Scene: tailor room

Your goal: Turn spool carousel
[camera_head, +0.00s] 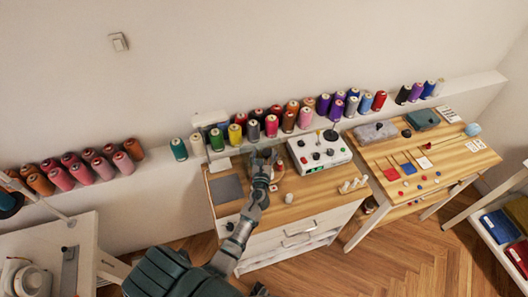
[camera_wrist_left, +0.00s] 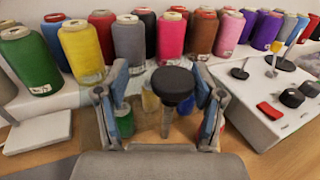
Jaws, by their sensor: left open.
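My left gripper (camera_head: 263,155) reaches over the back of the wooden cabinet top in the head view. In the left wrist view its two fingers stand wide apart, open. A round black knob (camera_wrist_left: 172,84) on a grey stem shows between the fingers, with gaps on both sides. I take it for the spool carousel's handle. Small green, yellow, blue and red pieces show low around the stem, partly hidden by the fingers. In the head view the gripper hides most of the carousel. My right gripper is not in view.
A white control box (camera_head: 320,152) with knobs stands right of the gripper. Several thread spools, including a yellow one (camera_head: 235,134), line the ledge behind. A grey mat (camera_head: 226,189) lies left on the cabinet top. Small white spools (camera_head: 352,185) stand at the right front.

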